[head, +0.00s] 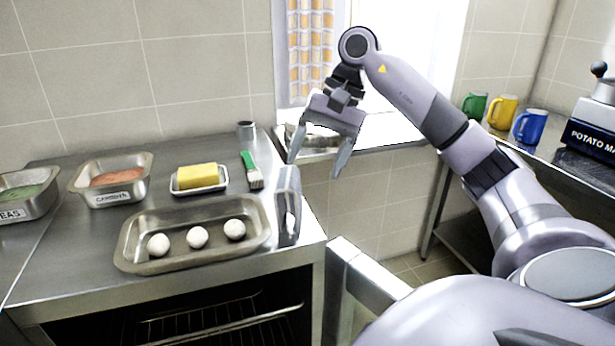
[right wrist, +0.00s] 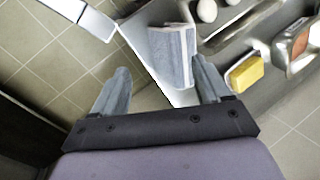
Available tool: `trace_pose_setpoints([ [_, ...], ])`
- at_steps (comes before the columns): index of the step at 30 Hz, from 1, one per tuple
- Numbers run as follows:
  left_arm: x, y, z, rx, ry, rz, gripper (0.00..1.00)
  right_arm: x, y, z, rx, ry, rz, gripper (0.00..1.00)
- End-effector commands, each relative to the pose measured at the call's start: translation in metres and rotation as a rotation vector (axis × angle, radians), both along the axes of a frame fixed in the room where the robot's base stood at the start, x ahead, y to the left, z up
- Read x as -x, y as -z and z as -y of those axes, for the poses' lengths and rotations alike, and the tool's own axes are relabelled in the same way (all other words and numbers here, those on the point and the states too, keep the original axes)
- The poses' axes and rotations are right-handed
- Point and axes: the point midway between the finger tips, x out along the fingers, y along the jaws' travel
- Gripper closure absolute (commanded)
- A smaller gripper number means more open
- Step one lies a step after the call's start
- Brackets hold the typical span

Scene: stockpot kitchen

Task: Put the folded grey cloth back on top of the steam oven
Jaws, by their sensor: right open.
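The folded grey cloth (head: 288,202) is a narrow grey bundle at the right edge of the steam oven's steel top (head: 75,243), just right of the tray. I cannot tell how far it reaches over the edge. In the right wrist view the cloth (right wrist: 172,52) shows layered folds and lies beyond the fingertips, partly overlapped by the right-hand finger. My right gripper (head: 318,160) is open and empty, pointing down, above and to the right of the cloth, apart from it. It also shows in the right wrist view (right wrist: 160,68). My left gripper is not in view.
A steel tray (head: 125,247) with three white balls lies left of the cloth. A green-handled brush (head: 250,168), a butter dish (head: 222,187) and a metal cup (head: 246,131) stand behind. Right of the oven is a floor gap, then a counter with mugs (head: 530,126).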

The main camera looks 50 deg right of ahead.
Motion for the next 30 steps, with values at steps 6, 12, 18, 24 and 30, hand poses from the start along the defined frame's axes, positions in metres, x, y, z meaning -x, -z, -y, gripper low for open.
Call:
trace_pose_setpoints([
  [6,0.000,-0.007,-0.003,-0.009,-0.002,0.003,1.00,0.006,-0.036,0.012,0.000,0.003,0.002,0.24],
  [12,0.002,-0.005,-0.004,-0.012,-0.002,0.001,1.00,0.009,-0.048,0.016,0.000,0.001,0.000,0.24],
  [18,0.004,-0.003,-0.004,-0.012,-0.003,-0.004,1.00,0.009,-0.048,0.016,0.000,0.000,-0.002,0.24],
  [24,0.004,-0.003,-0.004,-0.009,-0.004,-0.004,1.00,0.009,-0.048,0.016,0.000,0.000,-0.002,0.24],
  [30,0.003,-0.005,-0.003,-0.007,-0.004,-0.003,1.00,0.009,-0.048,0.016,0.000,0.000,-0.002,0.24],
])
